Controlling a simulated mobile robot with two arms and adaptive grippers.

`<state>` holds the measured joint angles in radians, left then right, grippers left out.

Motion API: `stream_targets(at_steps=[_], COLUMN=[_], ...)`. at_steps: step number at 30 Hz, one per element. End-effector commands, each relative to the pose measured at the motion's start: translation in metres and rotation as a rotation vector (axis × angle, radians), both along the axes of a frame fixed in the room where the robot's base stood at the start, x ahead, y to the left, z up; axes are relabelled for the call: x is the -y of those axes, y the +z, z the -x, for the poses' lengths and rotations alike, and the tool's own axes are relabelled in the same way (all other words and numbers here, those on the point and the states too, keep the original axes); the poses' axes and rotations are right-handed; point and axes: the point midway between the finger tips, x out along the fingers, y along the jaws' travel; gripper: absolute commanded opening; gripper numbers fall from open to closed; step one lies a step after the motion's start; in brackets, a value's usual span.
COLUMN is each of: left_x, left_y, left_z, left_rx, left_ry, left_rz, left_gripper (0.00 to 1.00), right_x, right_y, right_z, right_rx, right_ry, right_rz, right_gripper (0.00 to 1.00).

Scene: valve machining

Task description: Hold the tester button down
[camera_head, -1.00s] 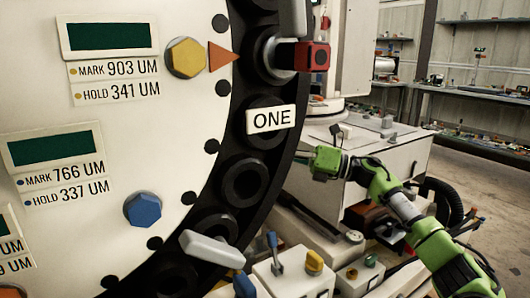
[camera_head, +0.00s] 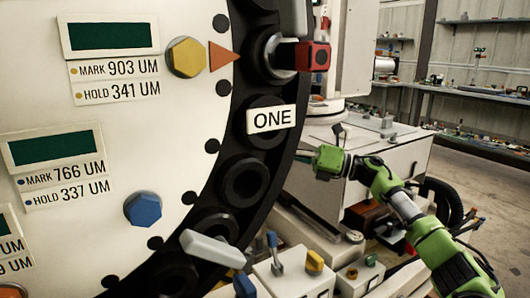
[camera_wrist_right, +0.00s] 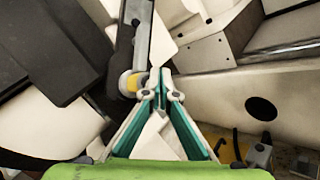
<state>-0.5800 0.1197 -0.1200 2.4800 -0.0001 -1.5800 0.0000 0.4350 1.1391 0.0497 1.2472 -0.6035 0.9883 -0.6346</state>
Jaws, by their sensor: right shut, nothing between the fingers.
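No part is clearly marked as the tester button. My left gripper is not in view.
The white dial face (camera_head: 110,150) with its dark ringed rim (camera_head: 245,181) fills the left. A red block (camera_head: 313,56) sticks out above the ONE label (camera_head: 270,118). Control boxes with a blue lever (camera_head: 273,252) and a yellow knob (camera_head: 314,262) stand below my arm.

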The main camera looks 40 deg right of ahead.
Motion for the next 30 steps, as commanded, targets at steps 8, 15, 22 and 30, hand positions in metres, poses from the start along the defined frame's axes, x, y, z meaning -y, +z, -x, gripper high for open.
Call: stream_targets(at_steps=[8,15,22,30], left_x=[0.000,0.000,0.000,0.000], left_y=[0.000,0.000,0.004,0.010], left_z=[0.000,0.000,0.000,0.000], left_rx=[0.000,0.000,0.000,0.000], left_ry=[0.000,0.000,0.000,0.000], left_rz=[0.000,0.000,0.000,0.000], left_gripper=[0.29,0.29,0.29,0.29], right_x=[0.009,0.011,0.033,0.056], right_y=[0.000,0.001,0.003,0.002], right_z=[0.001,0.001,0.003,0.006], right_rx=[0.001,0.001,0.002,0.002], right_ry=[-0.001,-0.002,-0.004,-0.003], right_rz=[-0.001,-0.001,-0.003,-0.002], right_gripper=[0.00,0.00,0.00,0.00])
